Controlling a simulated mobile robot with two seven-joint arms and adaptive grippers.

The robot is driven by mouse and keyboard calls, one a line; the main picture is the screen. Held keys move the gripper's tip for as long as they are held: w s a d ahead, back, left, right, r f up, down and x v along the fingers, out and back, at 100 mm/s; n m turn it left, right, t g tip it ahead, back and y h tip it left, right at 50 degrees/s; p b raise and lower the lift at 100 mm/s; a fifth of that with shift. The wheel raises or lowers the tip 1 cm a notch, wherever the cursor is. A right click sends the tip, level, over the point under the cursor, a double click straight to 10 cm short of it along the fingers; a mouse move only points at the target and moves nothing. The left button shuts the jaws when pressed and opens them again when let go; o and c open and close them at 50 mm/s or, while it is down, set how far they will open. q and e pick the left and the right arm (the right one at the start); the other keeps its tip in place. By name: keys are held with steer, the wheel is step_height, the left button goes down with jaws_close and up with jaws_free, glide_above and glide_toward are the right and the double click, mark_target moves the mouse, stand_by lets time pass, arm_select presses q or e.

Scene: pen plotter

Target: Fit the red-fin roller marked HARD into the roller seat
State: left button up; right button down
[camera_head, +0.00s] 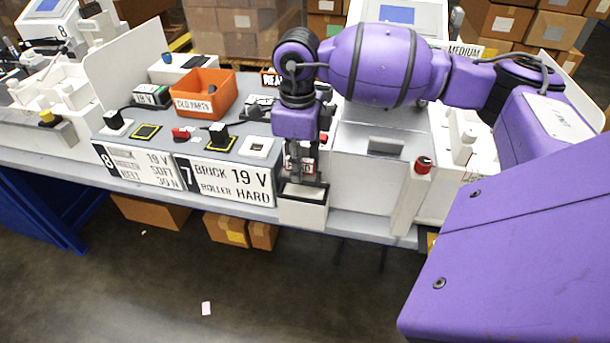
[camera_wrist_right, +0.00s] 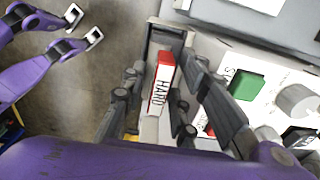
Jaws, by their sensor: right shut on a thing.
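My right gripper (camera_head: 303,178) is shut on the red-fin roller (camera_head: 299,165). In the right wrist view the roller (camera_wrist_right: 162,82) is a white block with a red edge and a face marked HARD, between the fingers of my right gripper (camera_wrist_right: 166,85). The roller is above a white box with a black rim (camera_head: 303,213) at the bench's front edge; this dark-edged box also shows in the wrist view (camera_wrist_right: 151,50). The fingers hide part of the roller, and I cannot tell whether it touches the box. I cannot identify the roller seat for certain. My left gripper is not in view.
A sign reading 7, BRICK 19 V, ROLLER HARD (camera_head: 231,186) stands left of the box. An orange bin (camera_head: 205,94) is behind it. The white machine (camera_head: 374,168) is close on the right, with a red-topped post (camera_head: 422,166). A green button (camera_wrist_right: 246,86) is beside the gripper.

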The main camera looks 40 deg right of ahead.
mark_target(304, 172)
steer(key=shift+s+d+f, duration=0.3)
steer(key=shift+f, duration=0.15)
step_height(304, 172, down, 3)
steer(key=shift+s+f, duration=0.1)
steer(key=shift+f, duration=0.2)
steer(key=c, duration=1.6)
jaws_free()
steer(key=shift+c, duration=0.2)
steer(key=shift+r, duration=0.1)
